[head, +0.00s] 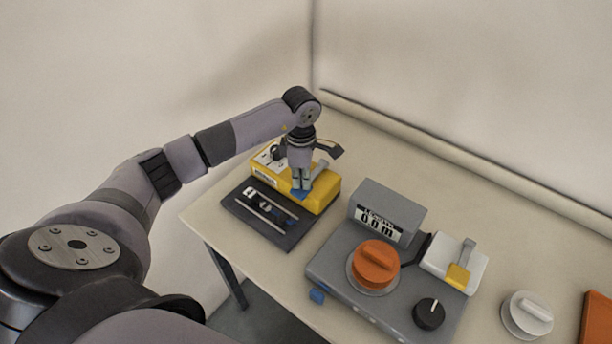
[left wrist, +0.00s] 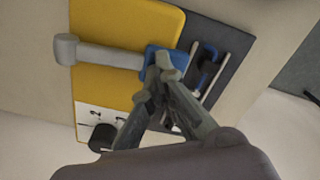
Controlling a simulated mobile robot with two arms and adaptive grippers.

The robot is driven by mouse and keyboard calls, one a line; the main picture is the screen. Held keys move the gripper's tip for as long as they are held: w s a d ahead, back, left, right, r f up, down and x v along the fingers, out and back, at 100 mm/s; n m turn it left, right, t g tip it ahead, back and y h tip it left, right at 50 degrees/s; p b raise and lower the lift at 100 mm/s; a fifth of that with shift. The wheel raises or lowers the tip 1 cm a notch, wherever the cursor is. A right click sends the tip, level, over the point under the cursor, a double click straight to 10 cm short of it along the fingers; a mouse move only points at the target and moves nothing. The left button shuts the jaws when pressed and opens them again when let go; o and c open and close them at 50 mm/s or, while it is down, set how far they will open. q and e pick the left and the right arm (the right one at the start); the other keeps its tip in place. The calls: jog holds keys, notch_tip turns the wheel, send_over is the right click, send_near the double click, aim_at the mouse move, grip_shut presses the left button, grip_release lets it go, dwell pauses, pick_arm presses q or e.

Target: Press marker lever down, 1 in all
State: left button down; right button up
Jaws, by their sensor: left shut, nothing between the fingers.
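A yellow box (head: 322,194) stands at the far left of the table, with a grey lever ending in a blue pad (head: 301,193). My left gripper (head: 301,183) points down over this pad, shut and empty. In the left wrist view the fingertips (left wrist: 164,72) overlap the blue pad (left wrist: 153,57), at the end of the grey lever arm (left wrist: 105,53). I cannot tell whether they touch it or how far the lever is down. A second lever with a yellow pad (head: 457,277) sits on a white block at the right. My right gripper is out of view.
A dark tray (head: 288,239) with small tools lies in front of the yellow box. A grey machine with a display (head: 380,228), an orange knob (head: 375,262) and a black knob (head: 429,314) stands to the right. A white round knob (head: 528,313) is farther right.

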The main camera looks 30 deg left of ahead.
pick_arm(q)
jog(key=shift+r+p, duration=0.95)
jog(key=shift+r, duration=0.2)
notch_tip(320, 180, up, 7)
jog(key=p, duration=0.3)
jog(key=shift+f, duration=0.2)
jog(key=shift+f, duration=0.1)
